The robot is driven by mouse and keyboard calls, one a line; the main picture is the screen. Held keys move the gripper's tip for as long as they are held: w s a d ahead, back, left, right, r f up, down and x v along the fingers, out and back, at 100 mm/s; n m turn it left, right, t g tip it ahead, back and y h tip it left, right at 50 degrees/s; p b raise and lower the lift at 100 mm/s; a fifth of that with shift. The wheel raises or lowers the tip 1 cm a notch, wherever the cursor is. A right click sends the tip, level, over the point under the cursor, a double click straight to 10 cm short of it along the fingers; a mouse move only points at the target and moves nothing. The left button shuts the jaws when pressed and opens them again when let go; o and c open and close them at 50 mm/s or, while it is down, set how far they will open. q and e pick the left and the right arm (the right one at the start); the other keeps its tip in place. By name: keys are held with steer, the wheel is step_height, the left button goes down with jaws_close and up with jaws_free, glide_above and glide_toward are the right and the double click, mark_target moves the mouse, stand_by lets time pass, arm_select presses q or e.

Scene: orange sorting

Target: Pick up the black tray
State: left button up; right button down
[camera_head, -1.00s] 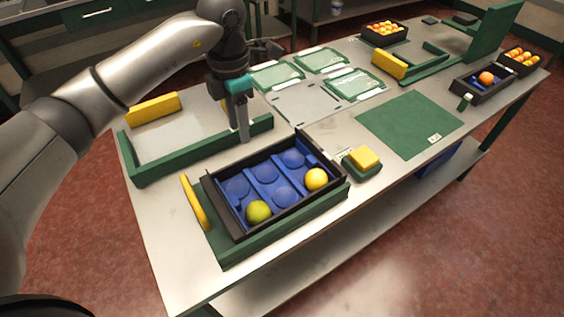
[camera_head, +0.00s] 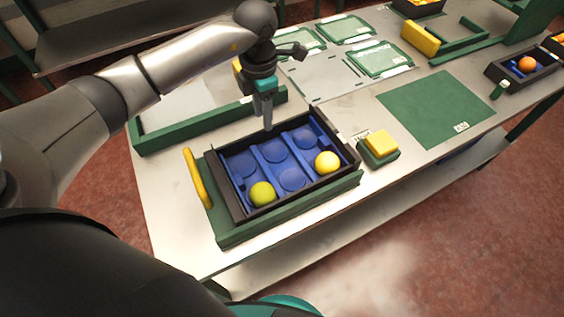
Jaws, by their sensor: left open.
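The black tray (camera_head: 233,206) sits in a green holder (camera_head: 290,212) on the near part of the table. It has a blue insert (camera_head: 273,152) with round hollows. A yellow-green ball (camera_head: 262,194) lies in its near left part and a yellow ball (camera_head: 327,162) in its right part. My left gripper (camera_head: 267,122) points down just above the tray's far edge, open and empty. Its fingers overlap in this view, so I cannot tell whether they touch the tray. My right gripper does not show.
A yellow handle (camera_head: 196,178) stands at the holder's left end. A yellow block on a green base (camera_head: 380,146) is right of the tray. A green mat (camera_head: 436,107) lies farther right. Another black tray (camera_head: 523,73) with an orange stands at the far right.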

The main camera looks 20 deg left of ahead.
arm_select(q)
steer(key=f, duration=0.5)
steer(key=shift+s+d+f, duration=0.1)
steer(key=shift+s+f, duration=0.05)
steer(key=shift+s, duration=0.05)
jaws_close()
stand_by(1.2)
